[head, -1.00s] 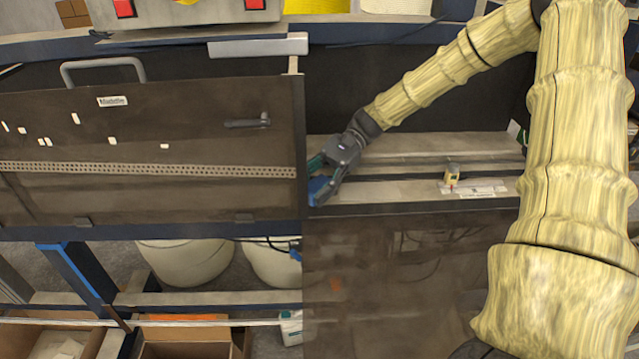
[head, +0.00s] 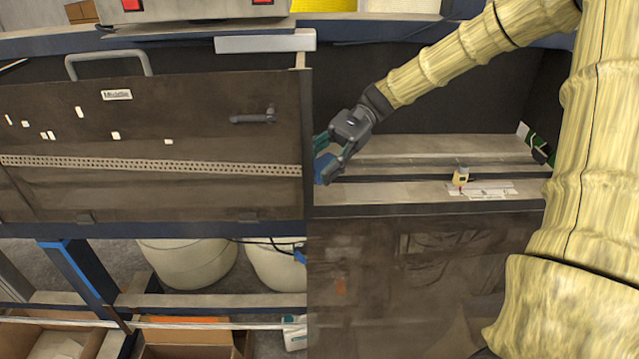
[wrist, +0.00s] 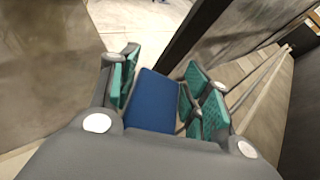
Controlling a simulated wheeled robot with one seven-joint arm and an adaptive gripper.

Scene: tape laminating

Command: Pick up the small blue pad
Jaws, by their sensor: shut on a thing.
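The small blue pad (wrist: 153,102) is between the two teal-lined fingers of my gripper (wrist: 160,92) in the wrist view. The fingers touch it on both sides. In the head view my gripper (head: 322,158) is at the left end of the open bay, beside the edge of the dark panel. The blue pad (head: 325,169) shows below the fingers, above the grey ledge; part of it is hidden by the gripper and the panel edge.
The dark panel (head: 150,200) with a handle stands directly left of my gripper. White barrels (head: 190,262) and cardboard boxes (head: 185,340) are below.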

